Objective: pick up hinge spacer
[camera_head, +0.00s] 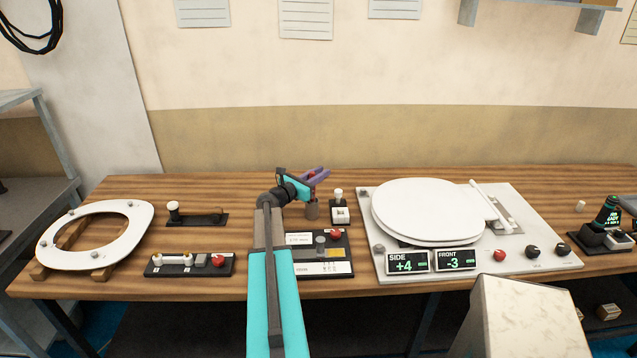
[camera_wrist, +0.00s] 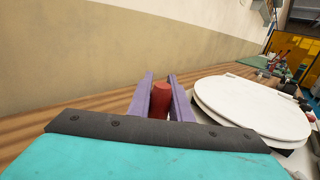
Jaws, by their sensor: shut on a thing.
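My gripper (camera_head: 320,173) is above the back middle of the wooden table, with its purple fingers pointing up to the right in the head view. In the wrist view, my gripper (camera_wrist: 161,88) is shut on a reddish-brown cylinder, which I take to be the hinge spacer (camera_wrist: 160,101). The spacer sits between the two fingers, and its lower end is hidden behind the gripper body. In the head view it is too small to make out clearly. A small brown cylinder (camera_head: 312,210) stands below the gripper.
A white toilet seat and lid (camera_head: 425,208) lie on the grey plate (camera_head: 545,228) at the right. A separate seat ring (camera_head: 138,218) rests on wood blocks at the left. Small dark fixtures (camera_head: 152,271) line the table. Bare wood lies between them.

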